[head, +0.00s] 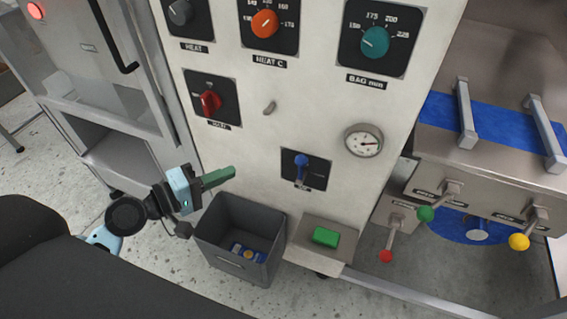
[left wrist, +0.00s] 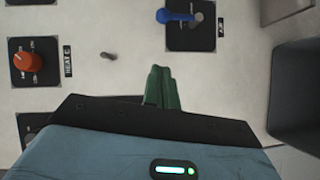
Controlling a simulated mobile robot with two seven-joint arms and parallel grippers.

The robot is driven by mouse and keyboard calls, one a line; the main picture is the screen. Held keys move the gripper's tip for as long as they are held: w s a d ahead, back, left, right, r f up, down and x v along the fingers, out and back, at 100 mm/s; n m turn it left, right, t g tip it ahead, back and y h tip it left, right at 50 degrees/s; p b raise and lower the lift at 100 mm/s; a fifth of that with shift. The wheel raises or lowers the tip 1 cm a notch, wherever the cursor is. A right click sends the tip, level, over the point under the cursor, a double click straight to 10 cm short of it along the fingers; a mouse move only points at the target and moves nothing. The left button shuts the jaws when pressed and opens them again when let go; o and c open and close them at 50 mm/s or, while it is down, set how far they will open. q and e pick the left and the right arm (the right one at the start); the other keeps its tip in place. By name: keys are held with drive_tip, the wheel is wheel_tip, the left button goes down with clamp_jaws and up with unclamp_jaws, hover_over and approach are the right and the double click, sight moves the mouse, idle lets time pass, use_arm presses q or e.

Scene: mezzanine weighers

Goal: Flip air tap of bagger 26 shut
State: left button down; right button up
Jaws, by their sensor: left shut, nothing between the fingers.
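The air tap (head: 301,162) is a blue lever on a dark square plate, low on the white panel of the bagger. The closed fingers show in the left wrist view (left wrist: 160,86). My right gripper is not in view.
A red knob (head: 210,102), an orange dial (head: 265,23), a teal dial (head: 375,42) and a gauge (head: 363,141) sit on the panel. A grey bin (head: 240,268) stands below the gripper. A green button (head: 326,236) juts out on a box below right of the tap.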

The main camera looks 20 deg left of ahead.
sight(302, 168)
use_arm(q)
drive_tip(key=shift+r, duration=0.2)
drive_tip(key=shift+w, duration=0.1)
